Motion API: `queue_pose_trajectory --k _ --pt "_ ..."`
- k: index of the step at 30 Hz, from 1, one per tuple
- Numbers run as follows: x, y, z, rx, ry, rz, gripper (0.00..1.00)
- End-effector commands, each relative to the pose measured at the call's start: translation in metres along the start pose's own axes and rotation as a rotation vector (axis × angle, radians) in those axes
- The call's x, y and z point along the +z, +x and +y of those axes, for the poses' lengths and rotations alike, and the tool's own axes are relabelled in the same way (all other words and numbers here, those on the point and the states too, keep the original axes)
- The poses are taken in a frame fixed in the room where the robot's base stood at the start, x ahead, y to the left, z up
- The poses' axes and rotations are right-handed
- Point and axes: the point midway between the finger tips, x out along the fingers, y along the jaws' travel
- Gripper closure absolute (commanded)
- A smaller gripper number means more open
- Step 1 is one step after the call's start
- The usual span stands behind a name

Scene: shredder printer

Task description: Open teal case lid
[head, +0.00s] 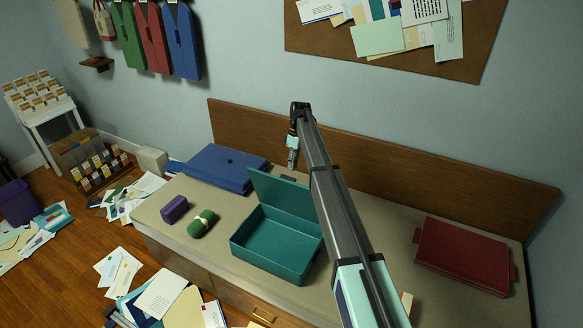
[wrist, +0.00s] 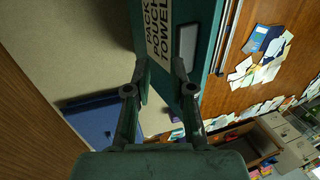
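The teal case (head: 272,246) sits on the bench with its lid (head: 285,195) raised and leaning back, so its empty-looking inside shows. My gripper (head: 292,163) points down behind the lid's top edge, near the back of the bench. In the wrist view the two fingers (wrist: 160,72) are apart with nothing seen held between them. The teal case's labelled side (wrist: 185,45) is close beyond the fingertips there. I cannot tell whether a finger touches it.
A blue case (head: 224,170) lies left of the teal case, with a purple block (head: 174,209) and a green bundle (head: 201,223) nearer the front. A red case (head: 464,255) lies at the right. A wooden backboard (head: 400,170) runs behind. Bench between the teal and red cases is mostly clear.

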Motion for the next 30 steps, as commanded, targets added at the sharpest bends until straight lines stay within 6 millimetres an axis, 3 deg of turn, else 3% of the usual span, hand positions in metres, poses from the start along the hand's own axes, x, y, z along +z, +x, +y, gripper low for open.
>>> queue_pose_trajectory --k 30 --pt "0.0 -0.048 0.039 0.0 0.0 0.0 0.77"
